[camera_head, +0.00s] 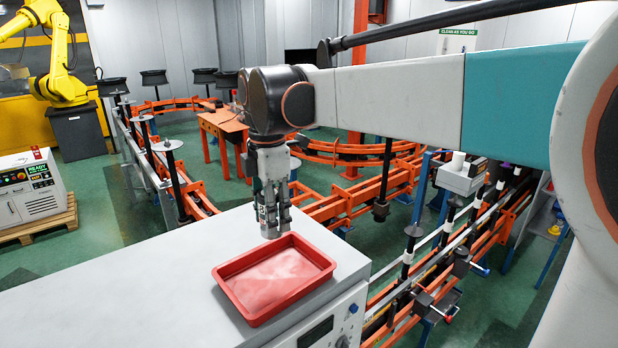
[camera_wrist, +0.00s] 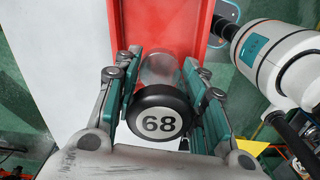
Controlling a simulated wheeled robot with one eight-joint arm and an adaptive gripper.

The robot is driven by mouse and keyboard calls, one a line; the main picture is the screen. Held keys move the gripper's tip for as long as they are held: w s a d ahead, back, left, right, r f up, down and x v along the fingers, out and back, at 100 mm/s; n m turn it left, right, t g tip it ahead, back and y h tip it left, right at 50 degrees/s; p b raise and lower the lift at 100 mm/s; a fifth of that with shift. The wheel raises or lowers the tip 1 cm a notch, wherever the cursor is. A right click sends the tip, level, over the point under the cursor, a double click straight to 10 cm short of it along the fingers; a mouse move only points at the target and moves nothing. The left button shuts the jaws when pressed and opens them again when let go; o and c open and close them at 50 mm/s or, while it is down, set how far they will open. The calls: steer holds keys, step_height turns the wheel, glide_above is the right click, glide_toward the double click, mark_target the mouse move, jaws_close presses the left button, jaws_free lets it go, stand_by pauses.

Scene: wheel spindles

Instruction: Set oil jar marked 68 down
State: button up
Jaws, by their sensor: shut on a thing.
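The oil jar marked 68 shows in the wrist view as a black round lid with a white disc reading 68 (camera_wrist: 160,122) and a clear body beyond it. My gripper (camera_wrist: 160,88) is shut on the jar, with a finger on each side of it. In the head view my gripper (camera_head: 271,222) points down at the back edge of a red tray. The jar is hard to make out there behind the fingers. I cannot tell whether its base touches anything.
The red tray (camera_head: 247,309) stands on the white cabinet top (camera_head: 130,285), near its right edge. The tray looks empty in the head view. The cabinet top to its left is clear. An orange conveyor (camera_head: 345,205) with wheel spindles runs behind and to the right.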

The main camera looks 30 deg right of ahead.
step_height(320, 180, down, 13)
steer(key=shift+f+p, duration=0.1)
steer(key=shift+p, duration=0.5)
steer(key=shift+w+f, duration=0.1)
steer(key=shift+f, duration=0.1)
steer(key=o, duration=1.2)
steer(key=shift+r, duration=0.1)
steer(key=shift+r, duration=0.1)
